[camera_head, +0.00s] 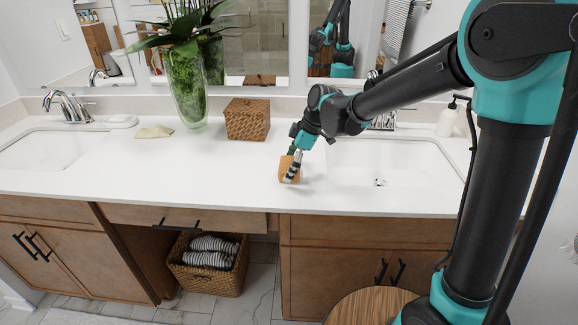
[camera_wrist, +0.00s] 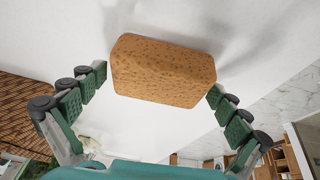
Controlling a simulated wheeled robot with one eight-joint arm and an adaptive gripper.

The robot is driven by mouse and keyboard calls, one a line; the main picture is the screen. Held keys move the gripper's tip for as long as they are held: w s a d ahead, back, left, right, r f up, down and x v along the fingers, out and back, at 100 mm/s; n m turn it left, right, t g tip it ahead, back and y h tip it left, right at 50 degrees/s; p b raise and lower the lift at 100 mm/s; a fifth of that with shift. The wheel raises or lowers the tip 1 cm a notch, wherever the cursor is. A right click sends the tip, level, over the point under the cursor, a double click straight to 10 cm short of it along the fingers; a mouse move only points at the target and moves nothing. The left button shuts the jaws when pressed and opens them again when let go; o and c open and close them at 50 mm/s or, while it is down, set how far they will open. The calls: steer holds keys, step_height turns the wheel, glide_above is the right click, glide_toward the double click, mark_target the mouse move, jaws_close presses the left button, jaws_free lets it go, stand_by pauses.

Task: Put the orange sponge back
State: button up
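The orange sponge (camera_head: 286,168) is a porous block at the counter's front, just left of the right sink. In the wrist view the sponge (camera_wrist: 162,72) sits between the two fingertips, slightly tilted, with a green pad against each side. My gripper (camera_head: 292,166) points down at it in the head view and partly covers it. In the wrist view my gripper (camera_wrist: 160,80) is closed to the sponge's width. I cannot tell whether the sponge touches the counter.
The white counter (camera_head: 215,172) is clear left of the sponge. A woven box (camera_head: 247,119), a green plant vase (camera_head: 187,85), a pale yellow item (camera_head: 154,131) and a white dish (camera_head: 122,121) stand toward the back. The right sink (camera_head: 395,160) is beside my gripper.

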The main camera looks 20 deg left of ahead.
steer(key=shift+r, duration=0.1)
steer(key=v, duration=1.2)
steer(key=shift+c, duration=0.5)
stand_by(0.6)
